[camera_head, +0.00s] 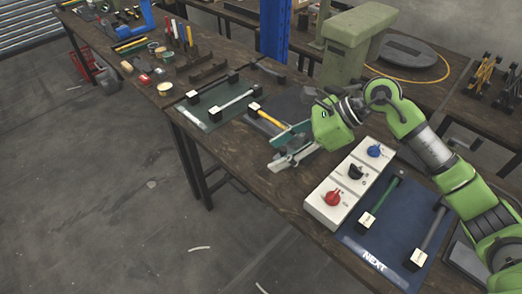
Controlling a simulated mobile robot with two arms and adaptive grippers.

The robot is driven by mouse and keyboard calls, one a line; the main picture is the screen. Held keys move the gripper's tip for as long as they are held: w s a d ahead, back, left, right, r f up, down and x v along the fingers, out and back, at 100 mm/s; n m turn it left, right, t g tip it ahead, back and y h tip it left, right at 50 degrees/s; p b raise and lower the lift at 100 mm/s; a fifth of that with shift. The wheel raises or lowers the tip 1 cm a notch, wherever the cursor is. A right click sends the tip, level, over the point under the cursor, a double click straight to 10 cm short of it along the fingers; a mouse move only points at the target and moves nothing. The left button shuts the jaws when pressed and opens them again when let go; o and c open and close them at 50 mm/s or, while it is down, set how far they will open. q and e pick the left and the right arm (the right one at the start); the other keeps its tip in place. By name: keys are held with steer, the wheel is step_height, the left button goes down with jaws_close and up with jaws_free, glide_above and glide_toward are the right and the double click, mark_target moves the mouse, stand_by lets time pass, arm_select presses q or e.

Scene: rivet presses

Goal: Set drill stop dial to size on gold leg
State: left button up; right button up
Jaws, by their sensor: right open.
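A white box (321,207) on the bench carries three dials: blue (375,151) at the far end, black (355,172) in the middle and red (332,198) at the near end. Their settings are too small to read. My right gripper (273,155) is open and empty, its fingers pointing left, left of the box's far end. My left gripper is not in view.
A blue mat (351,233) marked NEXT holds a green leg (381,203) and a grey leg (430,235), right of the box. A dark green mat (203,124) with more legs lies left. A green machine (349,45) stands behind the gripper.

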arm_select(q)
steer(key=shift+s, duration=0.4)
arm_select(e)
steer(key=a+r+y, duration=0.1)
steer(key=s+a+r, duration=0.1)
steer(key=a, duration=0.1)
steer(key=a+m+y, duration=0.1)
steer(key=a, duration=0.1)
steer(key=shift+s+r+y, duration=0.3)
steer(key=shift+s+r, duration=0.05)
steer(key=shift+r, duration=0.05)
